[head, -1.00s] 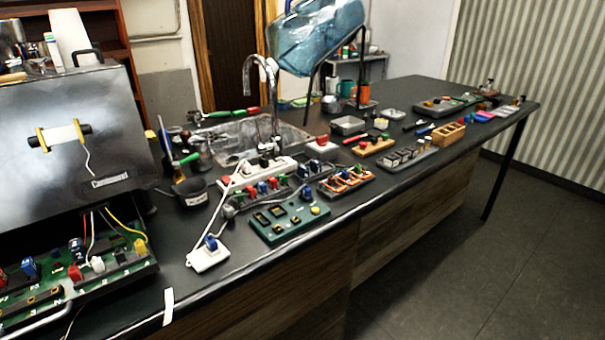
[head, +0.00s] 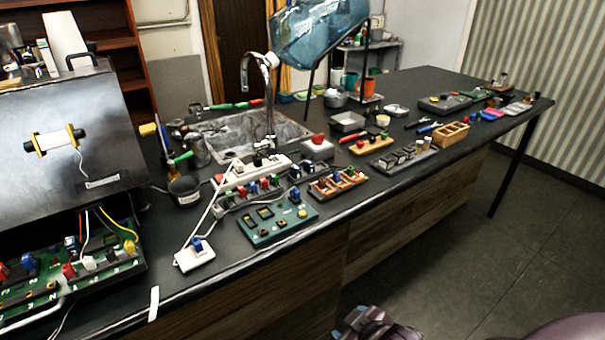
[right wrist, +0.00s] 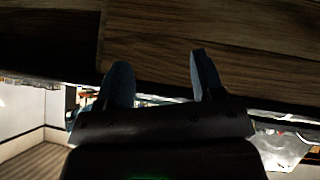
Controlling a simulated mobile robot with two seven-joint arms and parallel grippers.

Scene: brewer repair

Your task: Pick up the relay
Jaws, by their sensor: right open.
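I cannot tell for sure which part is the relay. A grey tray (head: 376,166) on the counter holds several small dark block-shaped parts (head: 405,154) that could be relays. My right gripper (right wrist: 162,75) is open and empty in the right wrist view, with the wooden front of the counter (right wrist: 150,35) beyond its fingers. In the head view, part of my right arm shows at the bottom edge, below and in front of the counter, well apart from the parts. My left gripper is not in view.
The open brewer (head: 70,140) with its green board (head: 125,270) stands at the left. A green panel (head: 268,237), a white power strip (head: 245,172), an orange-marked tray (head: 320,197) and a wooden crate (head: 451,142) crowd the counter. A sink (head: 225,130) lies behind. The floor (head: 500,245) in front is clear.

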